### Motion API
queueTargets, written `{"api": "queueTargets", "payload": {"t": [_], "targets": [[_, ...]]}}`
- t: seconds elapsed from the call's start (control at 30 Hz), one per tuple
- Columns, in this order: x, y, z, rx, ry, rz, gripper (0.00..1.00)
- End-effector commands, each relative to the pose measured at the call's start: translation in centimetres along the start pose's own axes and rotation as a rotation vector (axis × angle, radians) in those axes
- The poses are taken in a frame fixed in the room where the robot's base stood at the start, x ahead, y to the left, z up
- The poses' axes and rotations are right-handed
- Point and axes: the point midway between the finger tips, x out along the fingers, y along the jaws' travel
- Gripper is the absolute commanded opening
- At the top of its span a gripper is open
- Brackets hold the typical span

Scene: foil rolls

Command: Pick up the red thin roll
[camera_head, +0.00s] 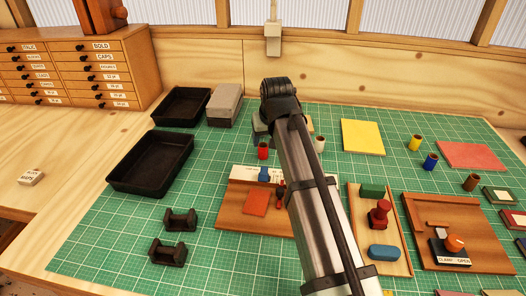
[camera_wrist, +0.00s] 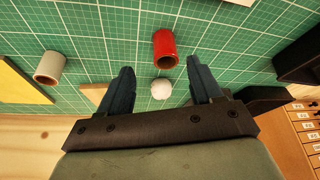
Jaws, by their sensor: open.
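The red roll (camera_head: 262,151) stands on the green cutting mat, left of my arm in the head view. In the wrist view the red roll (camera_wrist: 165,47) is a short hollow tube, beyond the fingertips and roughly between their lines. My gripper (camera_wrist: 159,68) is open, with its two dark blue fingers spread and no roll between them. A small white round thing (camera_wrist: 161,88) shows between the fingers. In the head view my arm hides most of the gripper.
A cream roll (camera_head: 320,144) stands right of my arm. Yellow (camera_head: 415,142), blue (camera_head: 430,161) and brown (camera_head: 470,182) rolls stand farther right. Black trays (camera_head: 150,163) and a grey block (camera_head: 225,104) lie left. Wooden boards and stamps occupy the front. Mat around the red roll is mostly bare.

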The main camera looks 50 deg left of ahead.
Motion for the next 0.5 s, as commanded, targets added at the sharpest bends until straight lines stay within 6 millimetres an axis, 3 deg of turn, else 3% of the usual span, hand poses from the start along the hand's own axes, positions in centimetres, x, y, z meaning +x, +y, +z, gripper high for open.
{"api": "queueTargets", "payload": {"t": [0.5], "targets": [[3.3, -0.5, -0.3, -0.001, 0.000, 0.000, 0.65]]}}
